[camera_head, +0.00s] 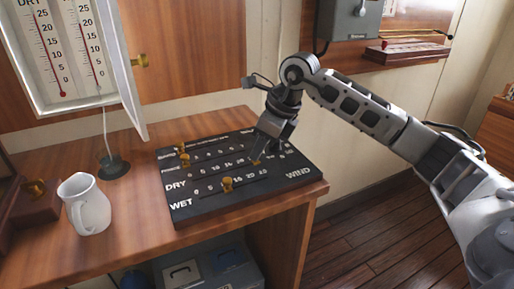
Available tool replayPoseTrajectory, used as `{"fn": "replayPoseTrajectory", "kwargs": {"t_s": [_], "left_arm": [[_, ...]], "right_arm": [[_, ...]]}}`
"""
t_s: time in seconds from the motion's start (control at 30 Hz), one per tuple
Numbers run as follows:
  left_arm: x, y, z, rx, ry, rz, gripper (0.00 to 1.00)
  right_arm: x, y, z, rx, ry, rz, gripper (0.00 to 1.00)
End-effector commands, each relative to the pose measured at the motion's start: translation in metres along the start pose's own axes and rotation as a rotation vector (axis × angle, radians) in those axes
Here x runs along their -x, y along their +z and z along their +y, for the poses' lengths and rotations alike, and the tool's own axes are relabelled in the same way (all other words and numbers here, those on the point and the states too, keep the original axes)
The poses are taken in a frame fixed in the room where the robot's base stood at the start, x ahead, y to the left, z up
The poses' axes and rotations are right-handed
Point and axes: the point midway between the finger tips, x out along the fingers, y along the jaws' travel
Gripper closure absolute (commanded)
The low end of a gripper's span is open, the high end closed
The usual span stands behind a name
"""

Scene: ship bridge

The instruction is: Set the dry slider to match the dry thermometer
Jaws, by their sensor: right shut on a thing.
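The dry thermometer (50,56) hangs in the white case at the upper left, under the label DRY, with a red column beside numbers 0 to 25. The column reaches the upper numbers; its exact top is hard to read. The black slider board (187,213) lies on the wooden desk, with rows marked DRY and WET. My right gripper (259,155) is shut on the brass dry slider (256,162), towards the right end of its row. The fingers partly hide the slider and nearby numbers. My left gripper is not in view.
A second thermometer (92,50) hangs beside the first. Other brass knobs (227,184) stand on the board. A white jug (86,204) stands at the left of the desk (130,240), and the case door (125,70) hangs open. Floor (350,235) is clear at the right.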

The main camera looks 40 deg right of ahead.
Motion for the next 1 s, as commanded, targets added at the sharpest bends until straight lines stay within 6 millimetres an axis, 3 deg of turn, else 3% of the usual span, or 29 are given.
{"fn": "replayPoseTrajectory", "kwargs": {"t_s": [0.07,0.1,0.17,0.57,0.67,1.0], "left_arm": [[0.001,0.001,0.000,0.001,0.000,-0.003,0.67],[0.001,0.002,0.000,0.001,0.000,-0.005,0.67],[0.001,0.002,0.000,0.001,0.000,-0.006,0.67],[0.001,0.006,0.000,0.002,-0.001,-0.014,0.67],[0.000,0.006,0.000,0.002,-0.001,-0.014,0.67],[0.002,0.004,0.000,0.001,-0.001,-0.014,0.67]], "right_arm": [[0.002,-0.002,-0.004,-0.006,-0.010,0.003,1.00],[0.002,-0.002,-0.004,-0.007,-0.010,0.004,0.76],[0.002,-0.002,-0.004,-0.007,-0.011,0.003,0.60],[0.009,-0.001,-0.003,-0.005,-0.008,-0.001,0.60],[0.023,-0.001,-0.003,-0.004,-0.010,-0.001,0.60],[0.106,-0.001,-0.003,-0.006,-0.012,-0.003,0.60]]}}
